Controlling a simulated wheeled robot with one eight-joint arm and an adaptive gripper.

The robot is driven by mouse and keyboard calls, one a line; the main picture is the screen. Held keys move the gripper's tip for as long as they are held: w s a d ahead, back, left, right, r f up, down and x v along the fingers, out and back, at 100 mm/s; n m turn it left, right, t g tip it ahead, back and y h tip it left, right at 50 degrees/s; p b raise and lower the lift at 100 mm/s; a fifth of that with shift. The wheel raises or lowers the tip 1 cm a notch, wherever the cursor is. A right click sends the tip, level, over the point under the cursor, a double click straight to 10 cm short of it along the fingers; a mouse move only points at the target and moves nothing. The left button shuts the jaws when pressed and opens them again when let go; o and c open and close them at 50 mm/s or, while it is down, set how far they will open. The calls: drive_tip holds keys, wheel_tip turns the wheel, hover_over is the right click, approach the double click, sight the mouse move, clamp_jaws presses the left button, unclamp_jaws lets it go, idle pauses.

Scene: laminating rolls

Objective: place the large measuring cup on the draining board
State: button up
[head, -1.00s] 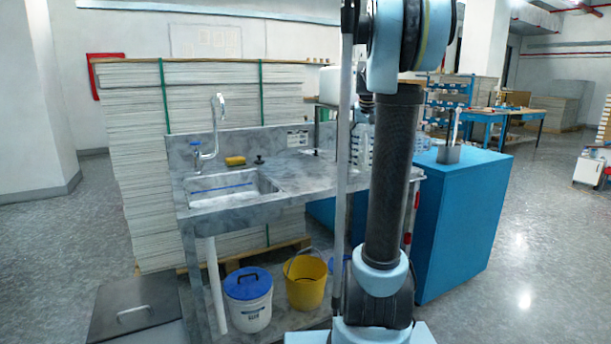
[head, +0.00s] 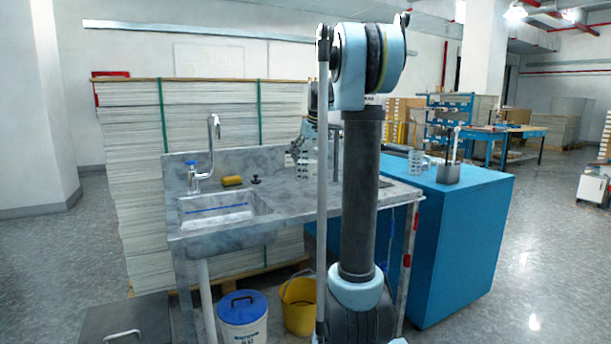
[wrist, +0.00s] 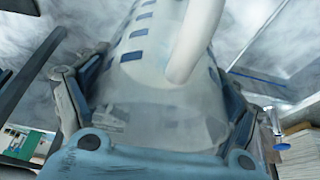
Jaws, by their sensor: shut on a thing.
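The large measuring cup (wrist: 140,75) is clear with blue markings and a pale handle (wrist: 197,38). In the wrist view my gripper (wrist: 160,88) is shut on it, with one finger on each side. In the head view the cup (head: 303,168) and my gripper (head: 297,148) are at the rear of the draining board (head: 290,197), right of the sink basin. The cup looks upright there; I cannot tell whether its base touches the board. My arm hides part of the board's right side.
The sink basin (head: 220,211), tap (head: 212,150), yellow sponge (head: 232,181) and a dark knob (head: 256,179) lie to the left. A smaller clear cup (head: 417,163) and a grey holder (head: 448,173) stand on the blue cabinet (head: 470,230). The board's front looks clear.

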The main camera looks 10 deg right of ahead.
sight(308, 167)
drive_tip(key=shift+d+f, duration=0.1)
drive_tip(key=shift+f, duration=2.65)
drive_tip(key=o, duration=1.9)
drive_tip(key=shift+o, duration=0.2)
